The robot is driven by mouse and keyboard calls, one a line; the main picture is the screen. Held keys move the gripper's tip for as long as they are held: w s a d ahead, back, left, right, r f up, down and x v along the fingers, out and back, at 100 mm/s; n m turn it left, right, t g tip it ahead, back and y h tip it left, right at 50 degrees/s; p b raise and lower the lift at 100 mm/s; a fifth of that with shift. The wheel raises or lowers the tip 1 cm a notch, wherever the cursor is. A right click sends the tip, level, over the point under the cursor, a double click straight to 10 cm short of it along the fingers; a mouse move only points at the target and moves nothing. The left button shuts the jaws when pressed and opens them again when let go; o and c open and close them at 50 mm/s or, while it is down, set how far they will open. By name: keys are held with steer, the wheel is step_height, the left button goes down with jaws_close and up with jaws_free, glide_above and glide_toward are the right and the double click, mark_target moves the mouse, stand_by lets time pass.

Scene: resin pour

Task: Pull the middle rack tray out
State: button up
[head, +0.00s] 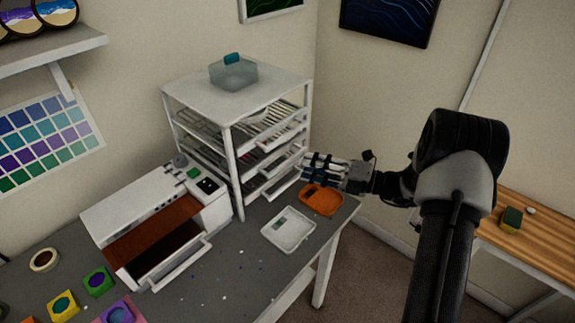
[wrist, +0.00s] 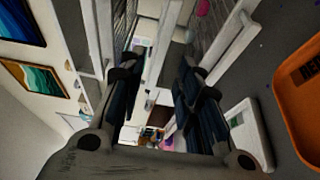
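The white rack (head: 237,172) stands on the grey bench with several trays stacked in it, their fronts facing right. The middle tray (head: 284,160) has a white front bar close to my gripper (head: 307,164). In the wrist view, my gripper (wrist: 157,72) is open, its two dark fingers well apart. A white bar (wrist: 165,45), apparently the middle tray's front, runs between the fingers with gaps showing on both sides. Other tray bars lie outside the fingers, to the left (wrist: 86,42) and right (wrist: 236,40). Contact with the bar cannot be made out.
An orange tray (head: 322,200) and a white tray (head: 288,231) lie on the bench (head: 225,268) below my gripper. A clear box (head: 233,75) sits on the rack. A white machine with an open drawer (head: 180,262) stands left. A wooden table (head: 540,232) is at right.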

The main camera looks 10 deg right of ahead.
mark_target(289, 163)
steer(key=b+x, duration=0.1)
steer(key=x, duration=0.6)
steer(key=shift+a, duration=0.2)
steer(key=shift+c, duration=0.4)
jaws_close()
